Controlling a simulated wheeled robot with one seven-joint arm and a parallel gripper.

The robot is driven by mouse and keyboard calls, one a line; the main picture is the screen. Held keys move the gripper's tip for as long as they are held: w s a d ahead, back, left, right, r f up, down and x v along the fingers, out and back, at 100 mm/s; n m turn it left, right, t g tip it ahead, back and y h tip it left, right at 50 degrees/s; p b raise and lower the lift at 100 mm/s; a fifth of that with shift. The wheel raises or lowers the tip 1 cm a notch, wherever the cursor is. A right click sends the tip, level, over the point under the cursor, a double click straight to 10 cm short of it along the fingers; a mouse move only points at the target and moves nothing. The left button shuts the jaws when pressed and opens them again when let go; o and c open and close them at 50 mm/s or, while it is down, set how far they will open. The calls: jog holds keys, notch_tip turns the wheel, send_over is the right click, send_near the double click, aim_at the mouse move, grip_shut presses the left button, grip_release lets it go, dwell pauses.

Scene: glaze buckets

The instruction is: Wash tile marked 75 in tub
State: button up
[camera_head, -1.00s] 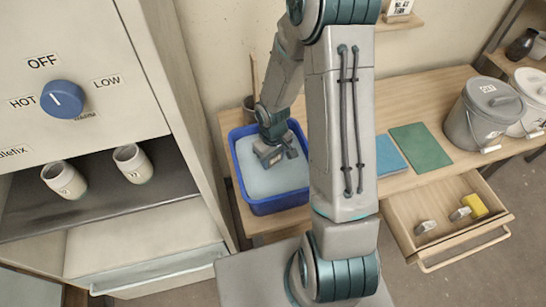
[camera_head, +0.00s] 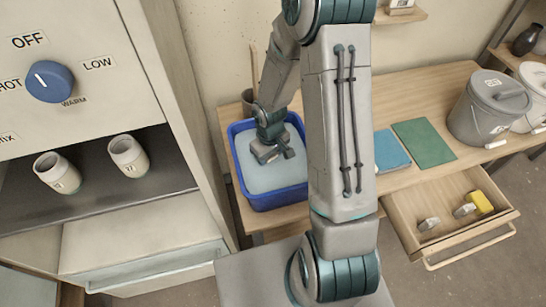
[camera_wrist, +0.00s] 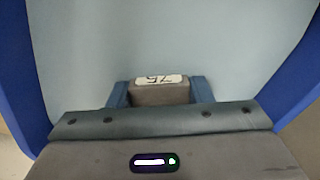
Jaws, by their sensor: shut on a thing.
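The blue tub (camera_head: 270,200) stands on the wooden bench and holds pale blue-grey water (camera_head: 275,181). My gripper (camera_head: 274,156) reaches down inside the tub, at or near the water surface. In the wrist view my gripper (camera_wrist: 158,97) is shut on a grey-brown tile (camera_wrist: 158,96), with blue fingers on both sides of it. The tile's white label reads 75, upside down in that view. The pale water (camera_wrist: 180,45) fills the background there. In the head view I cannot make out the tile, and how deep it sits is unclear.
An open drawer (camera_head: 440,247) at right holds a yellow sponge (camera_head: 483,203) and small grey things. Blue (camera_head: 390,151) and green (camera_head: 423,143) mats lie on the bench. A lidded grey bucket (camera_head: 478,127) stands at right. A cabinet with a dial (camera_head: 50,82) and two cups is at left.

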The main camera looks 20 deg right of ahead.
jog(key=shift+a, duration=0.2)
jog(key=shift+d, duration=0.15)
jog(key=shift+d+p, duration=0.3)
jog(key=shift+d, duration=0.8)
jog(key=shift+a, duration=0.15)
jog(key=shift+a+b, duration=0.4)
jog(key=shift+a, duration=0.65)
jog(key=shift+d, duration=1.15)
